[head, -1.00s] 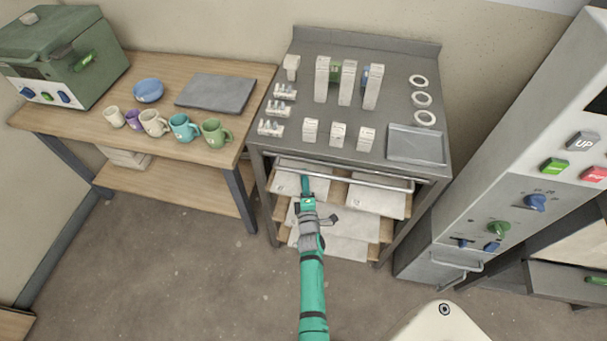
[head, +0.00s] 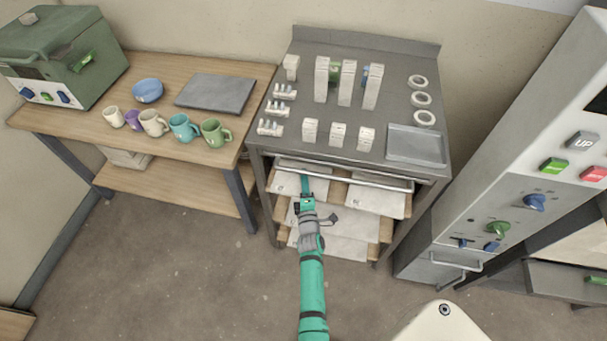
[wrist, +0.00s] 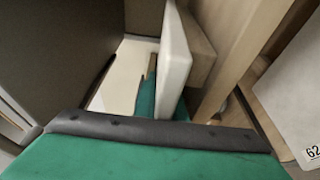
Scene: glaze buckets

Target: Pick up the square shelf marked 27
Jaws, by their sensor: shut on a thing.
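My gripper (head: 305,184) reaches under the front rail of the metal cart, at the upper left of its rack. In the wrist view it is shut on a pale flat shelf (wrist: 174,62), which appears edge-on between the fingers. That shelf also shows in the head view (head: 288,184), partly behind my gripper, apparently still in the rack. I cannot read a number on it, so I cannot tell if it is the one marked 27. Another pale shelf, labelled 62 (wrist: 295,115), is at the right of the wrist view.
More pale shelves lie in the rack, one at the upper right (head: 376,199) and others lower. The front rail (head: 345,179) crosses just above my gripper. The cart top (head: 300,150) carries blocks, rings and a tray. The floor in front is clear.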

